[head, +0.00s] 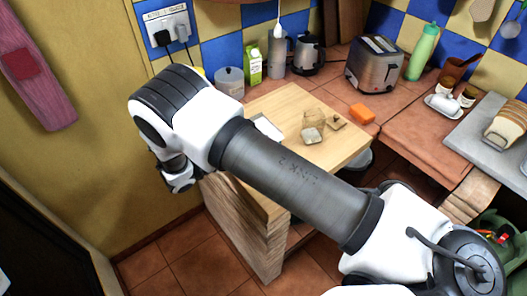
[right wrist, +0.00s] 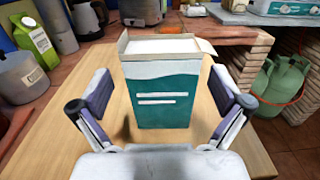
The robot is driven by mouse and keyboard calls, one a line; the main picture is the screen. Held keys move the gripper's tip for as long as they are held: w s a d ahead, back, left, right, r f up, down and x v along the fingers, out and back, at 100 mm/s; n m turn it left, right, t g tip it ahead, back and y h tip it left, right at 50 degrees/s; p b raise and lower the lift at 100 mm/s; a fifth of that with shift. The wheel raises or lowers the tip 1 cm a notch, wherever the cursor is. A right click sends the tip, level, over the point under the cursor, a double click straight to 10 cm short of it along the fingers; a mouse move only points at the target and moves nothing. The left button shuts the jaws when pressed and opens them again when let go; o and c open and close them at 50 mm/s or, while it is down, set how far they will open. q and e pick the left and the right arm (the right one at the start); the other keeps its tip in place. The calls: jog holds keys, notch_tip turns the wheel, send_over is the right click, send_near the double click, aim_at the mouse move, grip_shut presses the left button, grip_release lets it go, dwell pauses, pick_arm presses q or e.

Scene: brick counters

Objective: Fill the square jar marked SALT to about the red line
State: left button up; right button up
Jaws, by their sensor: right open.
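A clear square jar (head: 313,120) with a pale label stands upright on the wooden counter top. Its label is too small to read, and I cannot make out the red line. A small wooden piece, possibly its lid, (head: 338,122) lies beside it. A teal and white carton (right wrist: 165,95) stands upright with its top flaps open and white contents showing. Its white top (head: 266,128) peeks out behind my right arm in the head view. My right gripper (right wrist: 162,98) is open, its jaws either side of the carton with gaps. My left gripper is out of view.
A lidded canister (head: 229,82), a green carton (head: 254,65), a kettle (head: 307,55) and a toaster (head: 374,65) stand along the back. An orange block (head: 361,113) lies right of the jar. Much of the wooden top is clear or hidden by my arm.

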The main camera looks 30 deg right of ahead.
jog(key=shift+s+d+r, duration=0.1)
jog(key=shift+d+r, duration=0.3)
jog(key=shift+d, duration=0.25)
jog(key=shift+s+d+r, duration=0.1)
jog(key=shift+d+r, duration=0.25)
jog(key=shift+d, duration=0.25)
jog(key=shift+w+d+f+p, duration=0.15)
jog(key=shift+d+f+p, duration=0.1)
jog(key=shift+d, duration=0.3)
jog(key=shift+w+d+f+p, duration=0.1)
jog(key=shift+d+p, duration=0.15)
jog(key=shift+d, duration=0.3)
jog(key=shift+w+d+f, duration=0.1)
jog(key=shift+d, duration=0.1)
jog(key=shift+a, duration=0.2)
jog(key=c, duration=0.8)
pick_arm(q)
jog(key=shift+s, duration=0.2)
pick_arm(e)
jog(key=c, duration=0.8)
